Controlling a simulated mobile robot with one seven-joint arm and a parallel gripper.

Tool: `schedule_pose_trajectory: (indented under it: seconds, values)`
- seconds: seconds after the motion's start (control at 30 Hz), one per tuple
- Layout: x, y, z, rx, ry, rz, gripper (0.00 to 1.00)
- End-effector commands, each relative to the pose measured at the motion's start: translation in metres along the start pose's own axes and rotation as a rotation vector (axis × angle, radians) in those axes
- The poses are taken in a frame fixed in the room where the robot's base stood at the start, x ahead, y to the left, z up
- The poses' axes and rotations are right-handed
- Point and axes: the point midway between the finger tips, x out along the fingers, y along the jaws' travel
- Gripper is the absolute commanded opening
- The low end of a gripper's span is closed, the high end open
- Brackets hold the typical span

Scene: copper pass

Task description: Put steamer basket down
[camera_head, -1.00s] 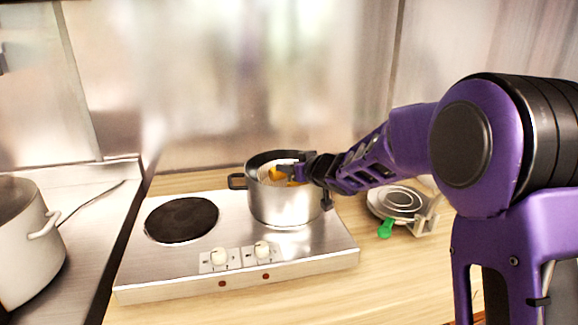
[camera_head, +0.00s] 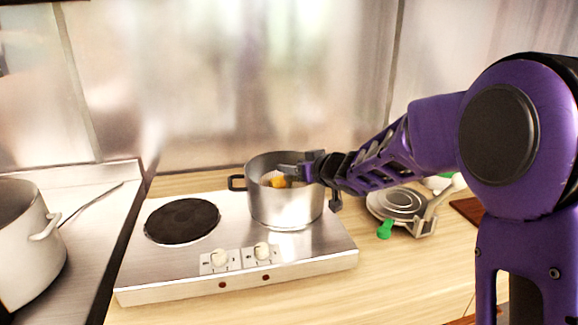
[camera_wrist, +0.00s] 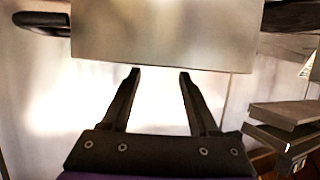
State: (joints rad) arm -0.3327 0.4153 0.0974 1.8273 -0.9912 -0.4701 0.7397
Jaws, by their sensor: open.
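A steel pot (camera_head: 285,208) stands upright on the right burner of the hotplate. A whitish and orange-yellow thing (camera_head: 278,182), which may be the steamer basket, shows inside the pot, partly hidden by the pot rim and my gripper. My gripper (camera_head: 288,171) is at the pot's mouth, reaching in from the right. In the wrist view my gripper's two fingers (camera_wrist: 160,74) are apart with nothing between them.
The hotplate (camera_head: 240,287) has an empty left burner (camera_head: 183,221) and knobs in front. A white pot (camera_head: 30,245) stands at the far left. A round grey metal device (camera_head: 400,203) with a green part (camera_head: 385,230) lies right of the hotplate. The counter in front is clear.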

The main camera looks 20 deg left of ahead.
Motion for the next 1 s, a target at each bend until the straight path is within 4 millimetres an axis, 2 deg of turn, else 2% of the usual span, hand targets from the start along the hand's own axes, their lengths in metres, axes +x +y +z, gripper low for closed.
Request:
schedule_pose_trajectory:
  seconds: [0.03, 0.2, 0.4, 0.57, 0.87, 0.97, 1.0]
  values:
    - [-0.014, 0.001, -0.003, 0.0, 0.002, 0.002, 0.61]
    - [-0.051, 0.001, -0.003, -0.001, 0.002, 0.002, 0.61]
    - [-0.081, 0.0, -0.001, 0.0, 0.001, 0.0, 0.61]
    - [-0.089, 0.0, 0.0, 0.0, 0.0, -0.001, 0.61]
    - [-0.09, 0.0, 0.0, -0.001, 0.001, -0.001, 0.61]
    - [-0.09, 0.005, -0.009, -0.016, 0.011, 0.012, 0.61]
    - [-0.09, 0.01, -0.017, -0.029, 0.021, 0.024, 0.61]
